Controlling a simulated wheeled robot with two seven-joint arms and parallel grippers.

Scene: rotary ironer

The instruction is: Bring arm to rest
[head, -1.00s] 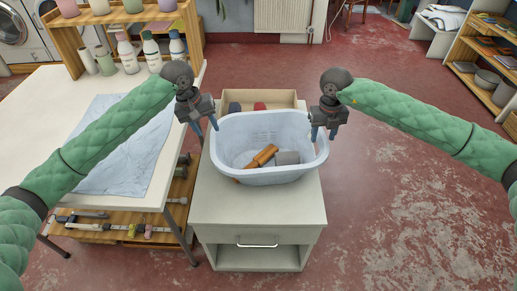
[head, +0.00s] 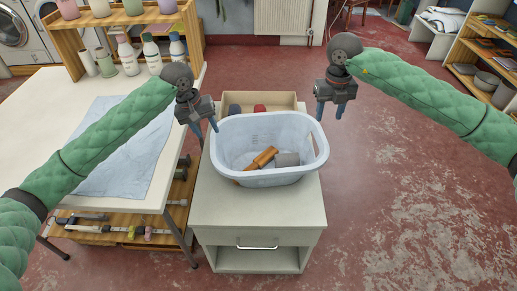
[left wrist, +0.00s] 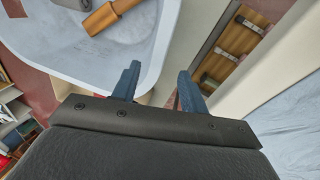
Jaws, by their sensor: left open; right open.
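My left gripper (head: 205,127) is open and empty beside the left rim of a pale blue basket (head: 240,128). In the left wrist view my left gripper's two blue fingers (left wrist: 158,85) stand apart, with the basket's rim (left wrist: 165,40) close beside one of them. My right gripper (head: 331,110) is open and empty, up and to the right of the basket, apart from it. The basket stands on a white cabinet (head: 258,213). Inside it lie an orange-brown object (head: 262,158) and a grey object (head: 287,159).
A table (head: 40,115) with a light blue cloth (head: 118,160) stands at the left. A wooden box (head: 285,99) sits behind the basket. Bottles (head: 126,55) stand on the table's far end. The red floor (head: 410,215) at the right is clear.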

